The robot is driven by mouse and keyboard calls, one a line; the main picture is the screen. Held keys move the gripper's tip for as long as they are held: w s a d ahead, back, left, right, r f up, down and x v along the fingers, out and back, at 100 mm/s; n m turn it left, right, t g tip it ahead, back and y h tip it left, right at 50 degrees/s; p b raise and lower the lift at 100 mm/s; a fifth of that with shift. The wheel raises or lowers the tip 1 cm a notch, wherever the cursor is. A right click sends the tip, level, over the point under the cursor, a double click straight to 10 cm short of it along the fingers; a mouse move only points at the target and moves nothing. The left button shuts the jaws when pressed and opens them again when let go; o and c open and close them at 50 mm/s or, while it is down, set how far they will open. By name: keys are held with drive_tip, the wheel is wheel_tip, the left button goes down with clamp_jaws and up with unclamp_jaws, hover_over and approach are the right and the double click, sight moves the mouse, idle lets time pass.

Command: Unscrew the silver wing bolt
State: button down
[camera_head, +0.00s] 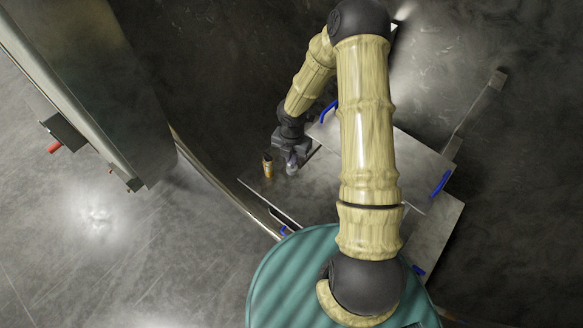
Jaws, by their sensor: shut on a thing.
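My gripper (293,160) is at the end of my arm, left of the picture's middle, low over a grey metal plate. It is shut on a small silver piece (291,168), which I take to be the silver wing bolt. The gripper hides its upper part, and its wings cannot be made out. A small gold-coloured upright piece (268,165) with a dark top stands just left of the gripper, apart from it.
The grey metal plate (315,193) with blue handles (440,182) lies partly under my arm. A curved metal rail (225,190) runs along its left. A large metal panel (95,80) with a red-tipped fitting (55,147) stands at the upper left.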

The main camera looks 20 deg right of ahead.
drive_tip(key=shift+r, duration=2.25)
